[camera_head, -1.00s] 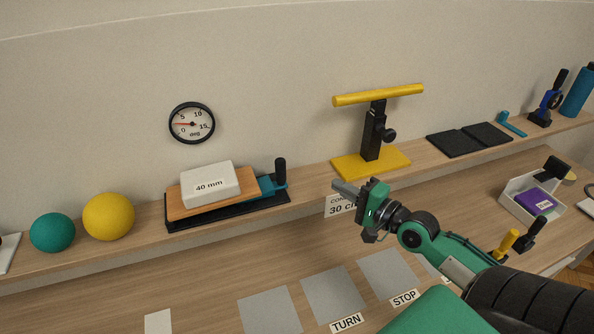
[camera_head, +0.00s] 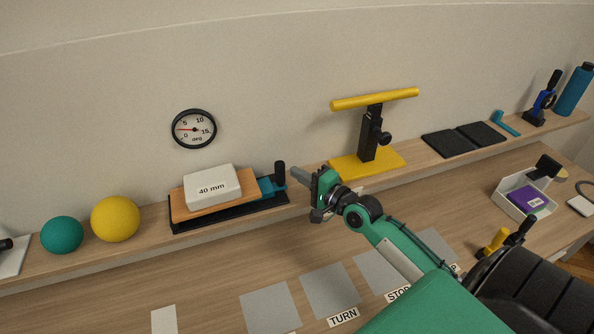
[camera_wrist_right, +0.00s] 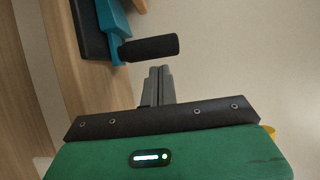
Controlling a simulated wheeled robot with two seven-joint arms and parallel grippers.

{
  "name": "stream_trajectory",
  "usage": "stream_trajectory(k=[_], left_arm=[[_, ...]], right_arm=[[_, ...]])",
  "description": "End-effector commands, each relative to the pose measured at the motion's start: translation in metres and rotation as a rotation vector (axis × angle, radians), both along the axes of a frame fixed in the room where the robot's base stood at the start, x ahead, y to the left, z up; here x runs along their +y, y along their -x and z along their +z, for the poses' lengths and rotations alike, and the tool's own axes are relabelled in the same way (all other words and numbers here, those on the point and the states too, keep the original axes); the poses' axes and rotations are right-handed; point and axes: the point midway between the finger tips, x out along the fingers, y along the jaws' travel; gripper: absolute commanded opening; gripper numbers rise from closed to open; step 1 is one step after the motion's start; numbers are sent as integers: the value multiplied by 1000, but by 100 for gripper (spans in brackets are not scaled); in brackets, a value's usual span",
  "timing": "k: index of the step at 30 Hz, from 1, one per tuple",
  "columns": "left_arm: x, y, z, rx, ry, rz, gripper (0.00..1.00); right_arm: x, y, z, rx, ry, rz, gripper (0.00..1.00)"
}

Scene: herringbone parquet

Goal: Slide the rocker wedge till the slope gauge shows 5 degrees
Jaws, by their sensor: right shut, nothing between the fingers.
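The slope gauge (camera_head: 194,129) is a round black-rimmed dial on the wall. Its red needle points left, between the 0 and 5 marks. The teal wedge (camera_head: 267,187) pokes out from the right end of a tilted wooden board on a black base (camera_head: 230,217). A black upright handle (camera_head: 280,173) stands on the wedge. My right gripper (camera_head: 295,175) is shut and empty, just right of the handle. In the right wrist view the shut fingers (camera_wrist_right: 161,80) point at the handle (camera_wrist_right: 150,48), with a small gap. My left gripper is not in view.
A white block marked 40 mm (camera_head: 212,187) sits on the board. The yellow T-shaped stand (camera_head: 367,162) is to the right on the shelf. A yellow ball (camera_head: 115,219) and a green ball (camera_head: 62,235) are to the left. Grey squares (camera_head: 330,292) lie on the table below.

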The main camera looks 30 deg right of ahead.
Motion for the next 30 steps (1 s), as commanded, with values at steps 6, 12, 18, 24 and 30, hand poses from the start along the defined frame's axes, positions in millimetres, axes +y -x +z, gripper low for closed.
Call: stream_trajectory(k=[6, 12, 18, 24, 30], left_arm=[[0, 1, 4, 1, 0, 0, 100], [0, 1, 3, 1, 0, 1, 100], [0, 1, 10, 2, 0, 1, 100], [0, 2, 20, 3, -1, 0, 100], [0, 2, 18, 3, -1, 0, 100]], right_arm=[[7, -4, 0, 0, 0, 0, 0], [7, -4, 0, 0, 1, 0, 0], [11, -6, 2, 0, -2, 0, 0], [22, -11, 2, -1, -1, 0, 0], [22, -11, 1, -3, 0, 0, 0]])
